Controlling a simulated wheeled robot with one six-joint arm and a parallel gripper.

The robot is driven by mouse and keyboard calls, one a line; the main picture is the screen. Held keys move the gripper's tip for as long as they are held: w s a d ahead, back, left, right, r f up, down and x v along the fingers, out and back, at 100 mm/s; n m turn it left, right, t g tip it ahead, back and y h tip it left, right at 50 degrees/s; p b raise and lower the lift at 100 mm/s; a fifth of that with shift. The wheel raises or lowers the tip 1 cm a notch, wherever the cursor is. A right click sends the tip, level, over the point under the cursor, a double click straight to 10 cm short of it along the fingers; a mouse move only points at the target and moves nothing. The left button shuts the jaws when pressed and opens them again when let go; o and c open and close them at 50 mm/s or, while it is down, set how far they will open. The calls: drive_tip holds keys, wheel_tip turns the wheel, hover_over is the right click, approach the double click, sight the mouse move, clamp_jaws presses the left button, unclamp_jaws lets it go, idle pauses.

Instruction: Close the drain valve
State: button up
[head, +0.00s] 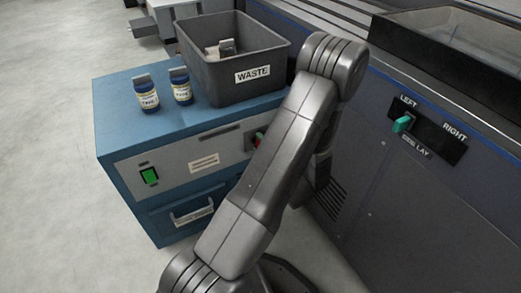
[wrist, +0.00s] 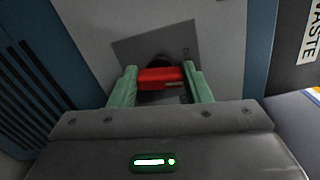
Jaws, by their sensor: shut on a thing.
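The drain valve's red handle (wrist: 162,78) sits on a dark round hub in front of a grey plate on the cabinet's light panel. My gripper (wrist: 160,71) has its two green fingers on either side of the handle, shut on it in the wrist view. In that view the handle lies crosswise between the fingers. In the head view only a bit of the red handle (head: 260,138) shows beside my arm. My arm hides the rest of the valve and my gripper there.
A larger machine with a teal LEFT/RIGHT lever (head: 402,123) stands at right.

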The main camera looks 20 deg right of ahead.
drive_tip(key=shift+n, duration=1)
drive_tip(key=shift+f, duration=0.1)
drive_tip(key=o, duration=1)
drive_tip(key=shift+s, duration=0.1)
drive_tip(key=s+d+p, duration=0.1)
drive_tip(key=s+p, duration=0.2)
drive_tip(key=s, duration=1)
drive_tip(key=shift+s, duration=0.25)
